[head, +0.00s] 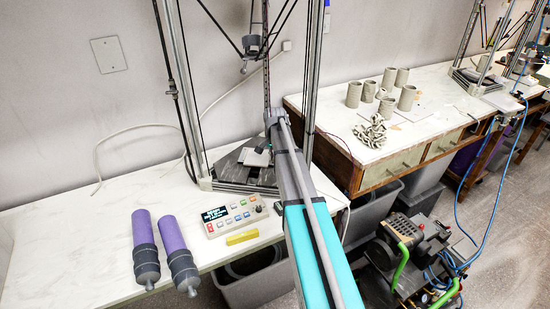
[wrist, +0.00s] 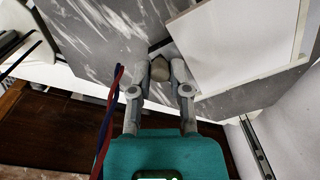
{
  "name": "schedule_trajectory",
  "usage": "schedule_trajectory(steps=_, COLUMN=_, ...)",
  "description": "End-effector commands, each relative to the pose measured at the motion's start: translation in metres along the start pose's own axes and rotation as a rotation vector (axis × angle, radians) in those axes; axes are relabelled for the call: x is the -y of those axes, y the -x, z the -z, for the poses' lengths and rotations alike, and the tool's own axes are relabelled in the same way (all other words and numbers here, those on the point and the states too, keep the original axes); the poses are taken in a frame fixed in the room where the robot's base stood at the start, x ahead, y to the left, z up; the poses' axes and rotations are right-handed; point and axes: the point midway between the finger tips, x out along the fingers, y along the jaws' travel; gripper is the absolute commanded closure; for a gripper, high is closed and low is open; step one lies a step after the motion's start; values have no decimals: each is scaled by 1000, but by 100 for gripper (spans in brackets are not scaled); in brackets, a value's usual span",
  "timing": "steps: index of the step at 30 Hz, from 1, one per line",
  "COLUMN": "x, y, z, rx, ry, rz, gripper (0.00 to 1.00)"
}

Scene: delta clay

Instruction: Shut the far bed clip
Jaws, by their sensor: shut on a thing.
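My gripper (wrist: 160,73) is over the dark grey, white-streaked bed plate (wrist: 115,30) in the wrist view. Its two fingers are closed around a small grey-beige knob (wrist: 160,66), which looks like the bed clip. A white tile (wrist: 235,45) lies on the plate just right of the fingers. In the head view the bed (head: 235,170) sits at the foot of the printer frame, with the pale tile (head: 253,157) on it. My arm crosses in front of the bed's right side there, and the clip cannot be made out. Whether the clip is fully down cannot be told.
Metal printer posts (head: 190,100) rise around the bed. A control box (head: 234,214), a yellow block (head: 242,238) and two purple cartridges (head: 145,240) are on the white table (head: 80,235). Red and blue hoses (wrist: 107,115) run beside my left finger.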

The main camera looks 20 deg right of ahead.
Motion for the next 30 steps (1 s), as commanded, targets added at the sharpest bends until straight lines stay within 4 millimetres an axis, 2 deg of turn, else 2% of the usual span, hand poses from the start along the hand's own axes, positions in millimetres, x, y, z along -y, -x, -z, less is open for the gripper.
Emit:
schedule_trajectory(steps=8, x=2, y=0, z=-4, rx=4, ry=57, rz=3, gripper=100)
schedule_trajectory(steps=14, x=0, y=0, z=-3, rx=8, ry=162, rz=3, gripper=100)
schedule_trajectory(steps=30, x=-9, y=0, z=6, rx=25, ry=640, rz=2, gripper=100)
